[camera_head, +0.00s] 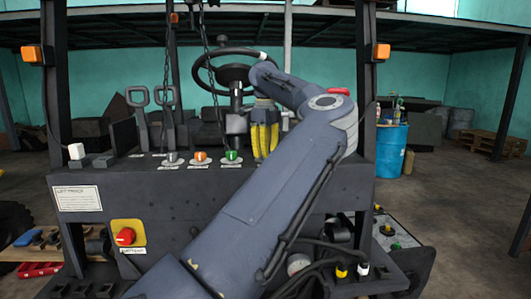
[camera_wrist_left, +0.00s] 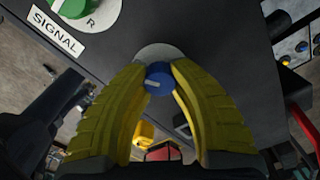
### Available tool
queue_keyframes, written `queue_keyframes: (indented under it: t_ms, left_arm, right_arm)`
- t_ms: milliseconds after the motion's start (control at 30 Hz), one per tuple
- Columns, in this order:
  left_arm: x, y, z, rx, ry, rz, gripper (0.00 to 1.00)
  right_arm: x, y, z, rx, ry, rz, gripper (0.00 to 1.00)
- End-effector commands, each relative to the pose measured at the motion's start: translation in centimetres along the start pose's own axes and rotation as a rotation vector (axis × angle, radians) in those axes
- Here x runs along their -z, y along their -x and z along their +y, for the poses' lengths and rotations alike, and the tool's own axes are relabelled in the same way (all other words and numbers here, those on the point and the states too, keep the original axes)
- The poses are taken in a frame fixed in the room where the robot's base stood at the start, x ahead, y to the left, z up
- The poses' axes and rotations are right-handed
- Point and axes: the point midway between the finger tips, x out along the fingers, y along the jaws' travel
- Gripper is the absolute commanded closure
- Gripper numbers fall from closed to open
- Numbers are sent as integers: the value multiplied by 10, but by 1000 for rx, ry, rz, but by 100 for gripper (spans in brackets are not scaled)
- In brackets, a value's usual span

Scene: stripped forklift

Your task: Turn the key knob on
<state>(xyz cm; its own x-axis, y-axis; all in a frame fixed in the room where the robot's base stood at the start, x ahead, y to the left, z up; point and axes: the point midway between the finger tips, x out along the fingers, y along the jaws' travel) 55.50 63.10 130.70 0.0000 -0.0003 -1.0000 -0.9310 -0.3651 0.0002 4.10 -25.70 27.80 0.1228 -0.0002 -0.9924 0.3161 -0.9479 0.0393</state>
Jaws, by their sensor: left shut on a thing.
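A small blue knob (camera_wrist_left: 159,80) with a pale mark sits on a round grey plate on the dark panel in the left wrist view. It seems to be the key knob, but I see no label for it. My left gripper's yellow fingers (camera_wrist_left: 160,72) are shut on it, one tip on each side. In the head view my left gripper (camera_head: 264,152) points down at the panel top, right of the green knob (camera_head: 232,155). The blue knob is hidden there by the fingers. My right gripper is not in view.
The green knob, an orange knob (camera_head: 201,156) and a grey knob (camera_head: 172,158) line the panel (camera_head: 150,195). A steering wheel (camera_head: 230,72) stands behind. Chains (camera_head: 166,90) hang at the left. A red knob (camera_head: 125,236) is on the front. A blue barrel (camera_head: 391,150) stands right.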

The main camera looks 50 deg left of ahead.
Motion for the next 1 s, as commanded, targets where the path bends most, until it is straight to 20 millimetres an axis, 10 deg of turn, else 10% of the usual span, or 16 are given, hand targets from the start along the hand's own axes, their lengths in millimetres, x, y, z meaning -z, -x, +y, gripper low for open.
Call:
queue_keyframes:
  t_ms: [333,367,633,1000]
  left_arm:
    - [-1,0,0,0,-3,-2,100]
    - [-1,0,0,0,-3,-2,75]
    - [0,0,0,0,-2,-1,44]
    - [0,7,0,2,-3,0,44]
  right_arm:
    - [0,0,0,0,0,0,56]
    - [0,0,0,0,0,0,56]
    - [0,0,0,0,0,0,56]
    - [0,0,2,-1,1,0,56]
